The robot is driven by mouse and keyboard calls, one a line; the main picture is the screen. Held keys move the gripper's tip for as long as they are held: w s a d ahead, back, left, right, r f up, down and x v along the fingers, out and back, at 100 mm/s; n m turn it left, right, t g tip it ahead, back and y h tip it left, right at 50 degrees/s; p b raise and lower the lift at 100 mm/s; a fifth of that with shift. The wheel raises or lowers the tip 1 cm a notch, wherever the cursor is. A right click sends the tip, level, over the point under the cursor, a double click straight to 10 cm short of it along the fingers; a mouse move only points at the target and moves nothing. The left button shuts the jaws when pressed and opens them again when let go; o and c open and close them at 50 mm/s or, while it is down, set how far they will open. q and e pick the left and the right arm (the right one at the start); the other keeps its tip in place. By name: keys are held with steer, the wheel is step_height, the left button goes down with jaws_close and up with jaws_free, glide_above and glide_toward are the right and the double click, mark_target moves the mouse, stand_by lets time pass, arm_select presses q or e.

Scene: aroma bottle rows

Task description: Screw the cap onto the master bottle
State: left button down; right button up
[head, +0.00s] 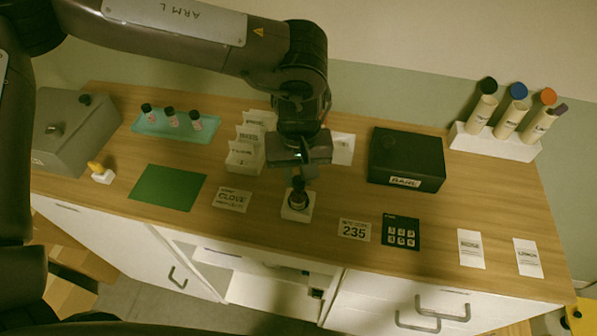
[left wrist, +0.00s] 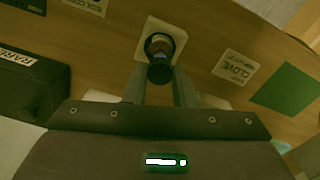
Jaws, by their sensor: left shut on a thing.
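The master bottle (left wrist: 160,43), small and dark amber, stands upright on a white square base (head: 287,213) near the front middle of the counter. My left gripper (head: 299,182) points down over it. The black cap (left wrist: 160,71) is between the fingers of my left gripper (left wrist: 160,84) in the left wrist view, lined up over the bottle's top. The fingers are shut on the cap. Whether its thread is engaged cannot be told. My right gripper is not in view.
A keypad (head: 401,233), cards and a green mat (head: 167,187) lie flat. Tall tubes (head: 511,116) stand at the back right.

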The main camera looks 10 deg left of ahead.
arm_select(q)
steer(key=shift+f+b, duration=0.75)
steer(key=shift+f, duration=0.5)
stand_by(1.3)
stand_by(0.5)
steer(key=c, duration=1.1)
jaws_free()
steer(key=shift+c, duration=0.4)
step_height(320, 180, up, 7)
steer(key=p, duration=0.5)
steer(key=shift+r+p, duration=0.1)
steer(key=shift+p, duration=0.2)
